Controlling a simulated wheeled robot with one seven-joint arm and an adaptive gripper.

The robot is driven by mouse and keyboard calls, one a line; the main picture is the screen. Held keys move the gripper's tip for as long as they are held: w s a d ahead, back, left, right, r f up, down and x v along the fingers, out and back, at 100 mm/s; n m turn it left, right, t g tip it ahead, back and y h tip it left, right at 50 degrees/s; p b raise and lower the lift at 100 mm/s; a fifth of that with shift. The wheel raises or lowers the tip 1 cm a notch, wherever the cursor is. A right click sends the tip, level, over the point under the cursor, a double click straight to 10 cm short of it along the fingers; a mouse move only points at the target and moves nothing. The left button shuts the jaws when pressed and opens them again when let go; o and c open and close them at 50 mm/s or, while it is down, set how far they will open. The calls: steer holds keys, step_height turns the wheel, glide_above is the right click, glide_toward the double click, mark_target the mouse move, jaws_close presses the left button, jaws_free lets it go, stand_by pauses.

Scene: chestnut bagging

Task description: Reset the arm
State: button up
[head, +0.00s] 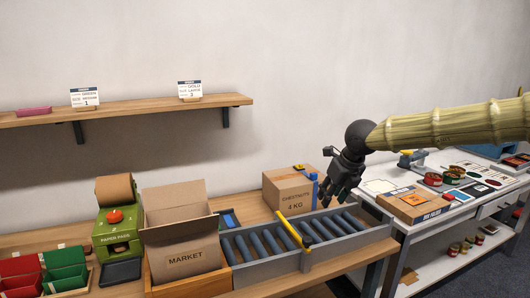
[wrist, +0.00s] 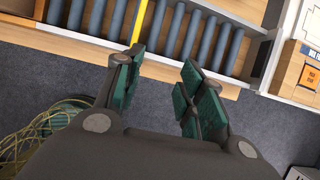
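My arm (head: 450,127) reaches in from the right side of the head view, and it looks wrapped in a pale straw-like cover. My gripper (head: 338,198) hangs over the right end of the roller conveyor, fingers pointing down. In the wrist view, my gripper (wrist: 160,92) has its two green-padded finger sides spread apart. Nothing shows between them except the grey floor and the conveyor edge.
A roller conveyor (head: 235,276) with a yellow bar (head: 293,230) lies below. The market box (head: 185,262), the chestnuts box (head: 290,191) and the paper pads machine (head: 117,235) stand near it. A white bench (head: 403,229) stands at right, and a shelf (head: 140,112) hangs on the wall.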

steer(key=s+d+f+n+h, duration=0.1)
steer(key=s+f+n, duration=0.4)
steer(key=f, duration=0.7)
steer(key=s+d+f+n+h, duration=0.15)
steer(key=s+f+n, duration=0.4)
steer(key=f, duration=0.75)
steer(key=s+f+n+h, duration=0.2)
steer(key=s+f+n, duration=0.3)
steer(key=f, duration=0.7)
steer(key=s+f+n+g+y, duration=0.1)
steer(key=s+f+n, duration=0.75)
steer(key=s, duration=0.65)
steer(key=s+f+n+g+y, duration=0.1)
steer(key=s+f+n, duration=0.1)
steer(key=s, duration=0.8)
steer(key=s+f+n+g+y, duration=0.1)
steer(key=s+n, duration=0.4)
steer(key=s, duration=0.5)
step_height(320, 180, down, 3)
steer(key=shift+s+d+r+g, duration=0.15)
steer(key=shift+s+g, duration=0.05)
steer(key=shift+g, duration=0.5)
steer(key=shift+c, duration=0.4)
